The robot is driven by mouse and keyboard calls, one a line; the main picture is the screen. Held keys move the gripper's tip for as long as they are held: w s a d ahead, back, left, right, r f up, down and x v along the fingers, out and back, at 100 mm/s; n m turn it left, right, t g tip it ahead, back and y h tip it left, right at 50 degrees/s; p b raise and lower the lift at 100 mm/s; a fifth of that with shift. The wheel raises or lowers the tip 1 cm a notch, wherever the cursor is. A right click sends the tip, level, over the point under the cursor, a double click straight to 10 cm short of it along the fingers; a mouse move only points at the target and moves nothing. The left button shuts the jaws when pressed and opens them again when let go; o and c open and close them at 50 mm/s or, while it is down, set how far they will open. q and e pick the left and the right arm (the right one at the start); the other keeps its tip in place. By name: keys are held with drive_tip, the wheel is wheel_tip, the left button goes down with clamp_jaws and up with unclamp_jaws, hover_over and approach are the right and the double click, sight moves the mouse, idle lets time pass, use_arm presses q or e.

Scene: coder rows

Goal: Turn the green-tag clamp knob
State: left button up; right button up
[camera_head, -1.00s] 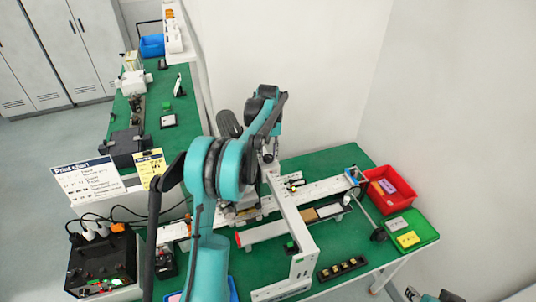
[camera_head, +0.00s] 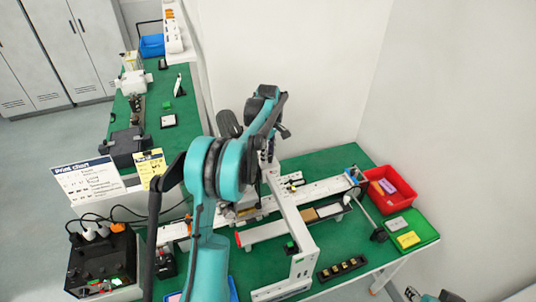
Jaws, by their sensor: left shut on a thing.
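My left gripper (camera_head: 268,152) hangs down at the far end of my teal arm, at the upper left end of a white frame on the green bench. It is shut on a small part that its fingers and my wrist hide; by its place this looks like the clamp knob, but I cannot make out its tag. A small green piece (camera_head: 290,247) shows on the lower part of the white frame (camera_head: 296,226). A black round knob (camera_head: 379,234) sits at the right end of a rod, apart from my gripper.
A red bin (camera_head: 411,200) and a green tray (camera_head: 428,231) with a yellow block (camera_head: 408,240) stand at the bench's right. A dark strip of parts (camera_head: 342,268) lies at the front. A white wall is close behind. My arm covers the bench's left part.

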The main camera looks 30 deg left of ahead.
use_arm(q)
drive_tip(key=shift+o, duration=0.2)
drive_tip(key=shift+n, duration=0.8)
drive_tip(key=shift+c, duration=0.2)
drive_tip(key=o, duration=1.2)
drive_tip(key=shift+c, duration=0.2)
drive_tip(key=shift+r, duration=0.1)
wheel_tip(320, 180, up, 12)
